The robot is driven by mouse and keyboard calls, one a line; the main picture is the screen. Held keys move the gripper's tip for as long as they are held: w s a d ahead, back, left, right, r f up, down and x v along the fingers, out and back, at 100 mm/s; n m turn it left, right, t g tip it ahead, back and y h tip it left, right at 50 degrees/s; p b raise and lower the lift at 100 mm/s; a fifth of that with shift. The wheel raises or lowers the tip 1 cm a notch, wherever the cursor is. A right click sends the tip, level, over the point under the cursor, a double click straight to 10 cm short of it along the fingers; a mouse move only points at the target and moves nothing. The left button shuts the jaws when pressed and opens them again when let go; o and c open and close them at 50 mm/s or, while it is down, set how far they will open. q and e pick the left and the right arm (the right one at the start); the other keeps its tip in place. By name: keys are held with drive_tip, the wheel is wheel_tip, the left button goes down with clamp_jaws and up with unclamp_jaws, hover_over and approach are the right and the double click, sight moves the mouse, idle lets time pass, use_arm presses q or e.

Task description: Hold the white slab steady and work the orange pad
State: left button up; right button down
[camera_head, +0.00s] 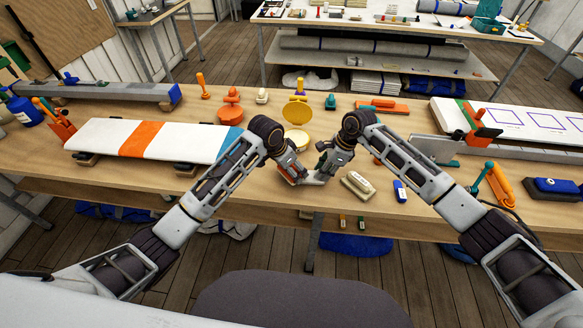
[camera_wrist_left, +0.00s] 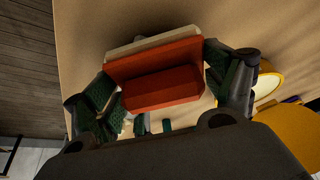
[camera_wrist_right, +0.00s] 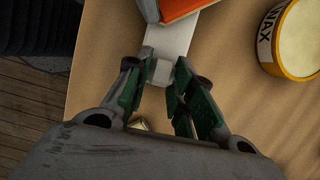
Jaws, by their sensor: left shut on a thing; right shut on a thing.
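The white slab (camera_wrist_right: 172,38) is a small pale piece low over the wooden table, also seen in the head view (camera_head: 317,179). My right gripper (camera_wrist_right: 160,85) is shut on its near end, around a small white block-like part. The orange pad (camera_wrist_left: 165,85) is a red-orange block with a paler layer along its far side. My left gripper (camera_wrist_left: 163,78) is shut on it, one finger at each side. In the right wrist view the pad (camera_wrist_right: 182,8) is at the slab's far end; I cannot tell whether they touch.
A yellow wax tin (camera_wrist_right: 293,40) stands close beyond the grippers. A cream block (camera_head: 357,186) and a blue-and-white item (camera_head: 400,191) lie to the right. A long striped board (camera_head: 95,135) lies at left. The table's front edge is close.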

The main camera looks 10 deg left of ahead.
use_arm(q)
drive_tip(key=shift+d, duration=0.15)
drive_tip(key=shift+d, duration=0.85)
drive_tip(key=shift+a, duration=0.1)
drive_tip(key=shift+a+f, duration=0.15)
drive_tip(key=shift+a, duration=0.75)
drive_tip(key=shift+d, duration=0.95)
drive_tip(key=shift+a, duration=0.1)
